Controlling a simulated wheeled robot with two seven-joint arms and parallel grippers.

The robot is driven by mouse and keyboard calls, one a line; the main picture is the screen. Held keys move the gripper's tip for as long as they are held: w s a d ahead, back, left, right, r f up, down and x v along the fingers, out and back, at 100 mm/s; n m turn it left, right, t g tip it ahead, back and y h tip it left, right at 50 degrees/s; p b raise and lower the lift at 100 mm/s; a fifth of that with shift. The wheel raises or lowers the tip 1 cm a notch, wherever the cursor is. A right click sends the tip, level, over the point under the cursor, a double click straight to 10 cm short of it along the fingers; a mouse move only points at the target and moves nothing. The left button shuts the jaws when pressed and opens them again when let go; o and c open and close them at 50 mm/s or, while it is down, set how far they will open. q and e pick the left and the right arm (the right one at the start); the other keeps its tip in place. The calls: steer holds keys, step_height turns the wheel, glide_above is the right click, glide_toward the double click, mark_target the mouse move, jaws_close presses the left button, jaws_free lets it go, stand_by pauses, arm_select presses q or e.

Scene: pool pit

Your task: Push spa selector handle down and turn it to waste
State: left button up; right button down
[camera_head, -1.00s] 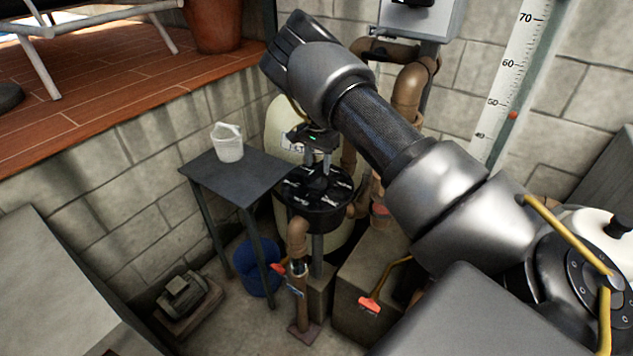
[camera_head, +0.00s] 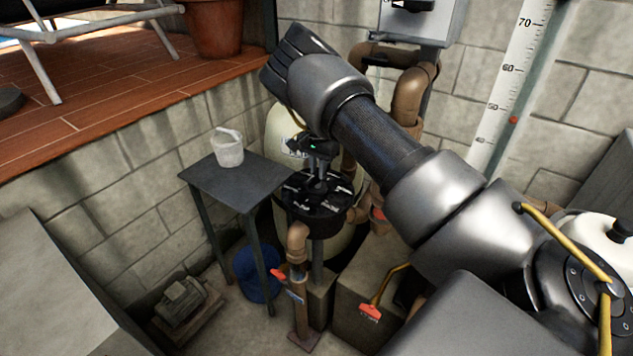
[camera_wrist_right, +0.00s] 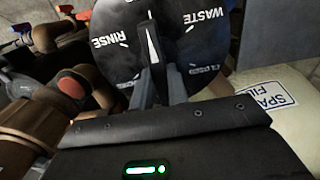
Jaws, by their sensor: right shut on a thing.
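The spa selector valve (camera_head: 312,215) is a round black dial with white labels, on brown pipes in front of the cream spa filter tank (camera_head: 276,140). In the right wrist view, the dial (camera_wrist_right: 190,50) shows RINSE on the left and WASTE at the upper right. The handle (camera_wrist_right: 150,45) has a white pointer line that lies between RINSE and WASTE. My right gripper (camera_head: 318,182) reaches down onto the dial from above, and its fingers are shut on the handle, seen close in the right wrist view (camera_wrist_right: 155,88). My left gripper is not in view.
Brown pipes (camera_head: 408,95) rise behind my right arm. Red-handled valves (camera_head: 370,312) sit low in front. A blue bucket (camera_head: 252,270) is under the table.

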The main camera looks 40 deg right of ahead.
steer(key=shift+f, duration=0.6)
stand_by(0.3)
steer(key=m, duration=0.2)
steer(key=shift+s+r+m, duration=0.1)
steer(key=shift+m, duration=0.2)
steer(key=m, duration=0.3)
steer(key=shift+p, duration=0.3)
steer(key=m, duration=0.6)
steer(key=shift+m, duration=0.3)
steer(key=c, duration=1.2)
jaws_free()
steer(key=shift+c, duration=0.2)
steer(key=shift+r+p, duration=0.1)
steer(key=shift+p, duration=0.2)
